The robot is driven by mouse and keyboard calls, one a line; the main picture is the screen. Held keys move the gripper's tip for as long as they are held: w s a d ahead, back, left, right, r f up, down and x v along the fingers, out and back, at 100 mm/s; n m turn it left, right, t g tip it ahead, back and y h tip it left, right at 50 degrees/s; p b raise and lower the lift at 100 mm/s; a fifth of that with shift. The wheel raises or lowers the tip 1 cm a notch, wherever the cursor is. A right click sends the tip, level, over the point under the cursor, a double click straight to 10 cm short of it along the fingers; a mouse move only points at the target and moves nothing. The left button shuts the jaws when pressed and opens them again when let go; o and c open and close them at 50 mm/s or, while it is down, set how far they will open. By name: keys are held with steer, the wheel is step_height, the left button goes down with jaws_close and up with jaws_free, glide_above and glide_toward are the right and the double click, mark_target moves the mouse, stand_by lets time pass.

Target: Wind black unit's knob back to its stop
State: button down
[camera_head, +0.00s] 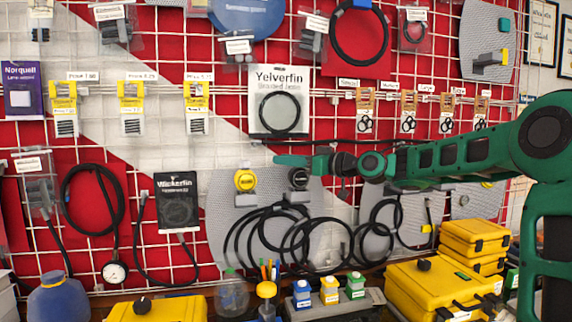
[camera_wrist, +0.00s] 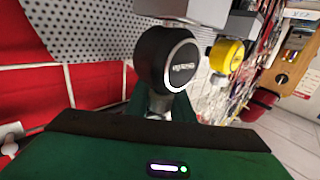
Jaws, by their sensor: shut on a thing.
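The black unit (camera_head: 299,178) is a round black regulator mounted on a grey panel on the wall grid. In the wrist view the black unit (camera_wrist: 182,64) shows its round face with pale lettering, close in front of the camera. My gripper (camera_wrist: 160,108) is shut on the black unit's knob (camera_wrist: 157,98), whose narrower black part lies between the green fingers and is mostly hidden. In the head view my green arm reaches in from the right, and its end lies just above the black unit. The knob's turn angle cannot be read.
A yellow unit (camera_head: 245,180) hangs just left of the black one; in the wrist view the yellow unit (camera_wrist: 227,55) is to the right. Black hoses (camera_head: 270,235) loop below. A bench holds yellow cases (camera_head: 430,285), a jar and small bottles.

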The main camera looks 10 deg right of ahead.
steer(key=shift+s+a+n+g+y, duration=0.15)
steer(key=shift+s+n+g+y, duration=0.1)
steer(key=shift+n+g+y, duration=0.9)
steer(key=shift+s+a+n+g+y, duration=0.25)
steer(key=shift+n+g+y, duration=0.5)
steer(key=shift+g, duration=0.85)
steer(key=shift+s+a+n+g+y, duration=0.1)
steer(key=shift+s+n+g+y, duration=0.2)
steer(key=shift+n+g+y, duration=0.7)
steer(key=shift+s+n+g+h, duration=0.1)
steer(key=shift+n+g+h, duration=0.25)
steer(key=shift+g, duration=0.3)
steer(key=c, duration=1.5)
jaws_free()
steer(key=v, duration=1)
steer(key=shift+d+f, duration=0.1)
steer(key=shift+d, duration=0.25)
